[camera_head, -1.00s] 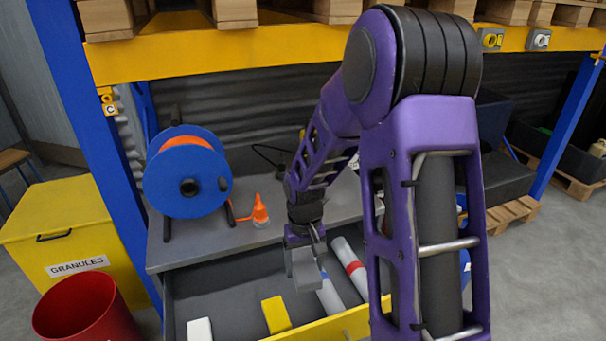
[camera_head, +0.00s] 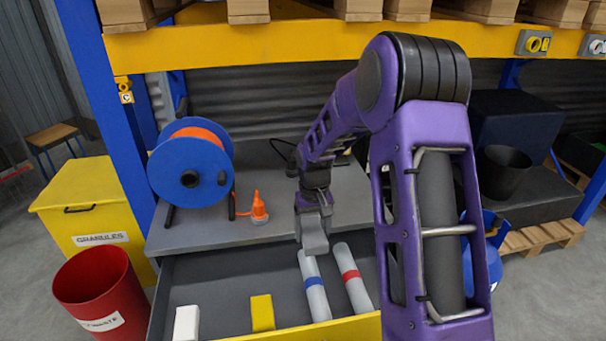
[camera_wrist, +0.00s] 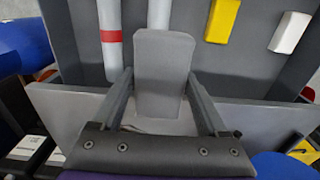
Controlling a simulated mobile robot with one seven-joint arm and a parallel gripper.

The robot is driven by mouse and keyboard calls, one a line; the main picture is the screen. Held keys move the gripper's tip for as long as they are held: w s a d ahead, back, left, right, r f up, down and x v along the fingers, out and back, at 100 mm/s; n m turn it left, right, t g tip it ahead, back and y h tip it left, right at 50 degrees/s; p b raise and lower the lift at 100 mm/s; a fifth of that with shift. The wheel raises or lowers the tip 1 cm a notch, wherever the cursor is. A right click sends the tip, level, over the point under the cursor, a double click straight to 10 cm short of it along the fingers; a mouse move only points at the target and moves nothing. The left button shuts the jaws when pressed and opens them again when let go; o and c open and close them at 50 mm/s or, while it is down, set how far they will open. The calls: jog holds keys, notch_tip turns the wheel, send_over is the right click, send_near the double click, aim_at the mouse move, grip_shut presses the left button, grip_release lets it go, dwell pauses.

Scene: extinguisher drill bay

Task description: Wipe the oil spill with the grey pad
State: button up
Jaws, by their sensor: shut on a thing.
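My gripper (camera_head: 313,205) is shut on the grey pad (camera_head: 315,236). In the head view the pad hangs at the front edge of the grey bench top (camera_head: 215,237), near the far end of the open drawer (camera_head: 220,285). The wrist view shows the pad (camera_wrist: 163,75) between the two fingers, with the drawer beyond it. I cannot tell whether the pad touches the bench. I cannot make out the oil spill in either view.
The drawer holds a white block (camera_head: 187,323), a yellow block (camera_head: 262,313), a blue-banded roll (camera_head: 315,292) and a red-banded roll (camera_head: 353,283). A blue reel (camera_head: 188,175) and orange-topped bottle (camera_head: 259,207) stand on the bench. A red bin (camera_head: 97,297) is left.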

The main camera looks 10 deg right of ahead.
jog(key=w+r+p, duration=0.3)
jog(key=w+p, duration=0.1)
jog(key=w, duration=1.6)
jog(key=shift+s+d+f+b, duration=0.15)
jog(key=shift+f+b, duration=0.7)
jog(key=shift+f, duration=0.6)
jog(key=shift+d+f+b, duration=0.15)
jog(key=shift+f+b, duration=0.7)
jog(key=shift+f, duration=0.6)
jog(key=shift+f+b, duration=0.65)
jog(key=shift+f, duration=0.45)
jog(key=shift+d, duration=0.15)
jog(key=shift+d+r, duration=0.15)
jog(key=shift+d, duration=1.5)
jog(key=shift+d+f+b, duration=0.15)
jog(key=shift+d+b, duration=0.1)
jog(key=shift+d, duration=1.5)
jog(key=shift+d+f+b, duration=0.1)
jog(key=shift+d+b, duration=0.15)
jog(key=shift+d, duration=1.5)
jog(key=shift+a, duration=5.3)
jog(key=shift+d, duration=3.7)
